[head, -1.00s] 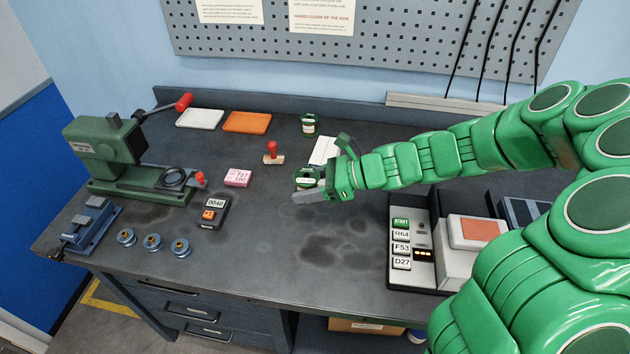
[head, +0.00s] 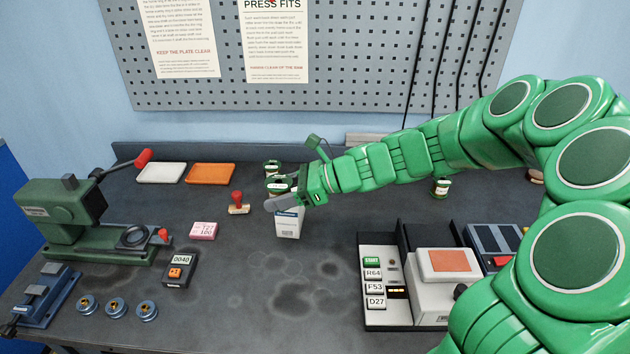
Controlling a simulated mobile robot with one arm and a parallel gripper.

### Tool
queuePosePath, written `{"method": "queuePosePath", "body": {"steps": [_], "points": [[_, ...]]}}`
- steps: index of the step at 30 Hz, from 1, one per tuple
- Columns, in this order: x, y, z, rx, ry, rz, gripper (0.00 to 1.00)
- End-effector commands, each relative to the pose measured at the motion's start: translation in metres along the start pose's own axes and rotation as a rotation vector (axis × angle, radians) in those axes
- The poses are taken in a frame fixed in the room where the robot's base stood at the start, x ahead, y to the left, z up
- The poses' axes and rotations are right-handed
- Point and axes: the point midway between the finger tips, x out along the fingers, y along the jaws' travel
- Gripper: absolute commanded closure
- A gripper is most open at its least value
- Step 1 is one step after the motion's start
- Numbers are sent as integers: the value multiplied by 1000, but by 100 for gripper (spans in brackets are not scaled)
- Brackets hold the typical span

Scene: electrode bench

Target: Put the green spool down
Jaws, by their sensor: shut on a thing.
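My gripper (head: 275,201) is shut on a green spool (head: 279,185) with a pale label. It holds the spool toward the back middle of the bench in the head view. The near finger and wrist hide its lower part, so I cannot tell whether it touches the bench (head: 255,270). A similar green spool (head: 272,166) shows just behind the held one. Another green spool (head: 440,187) stands to the right, beyond my arm.
A white box (head: 289,224) shows just below my gripper. A red-handled stamp (head: 237,204) is close on the left, with a pink block (head: 204,231) farther left. White (head: 161,172) and orange (head: 210,176) trays lie at the back. The front middle is clear.

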Motion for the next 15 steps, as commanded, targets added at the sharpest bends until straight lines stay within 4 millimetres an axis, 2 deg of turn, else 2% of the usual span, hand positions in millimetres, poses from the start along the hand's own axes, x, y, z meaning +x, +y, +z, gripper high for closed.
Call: {"method": "queuePosePath", "body": {"steps": [7,12,15], "points": [[-21,-58,-10,48,1,-107,100],[-45,-109,-19,87,0,-206,100],[-56,-131,-24,105,0,-251,100]]}}
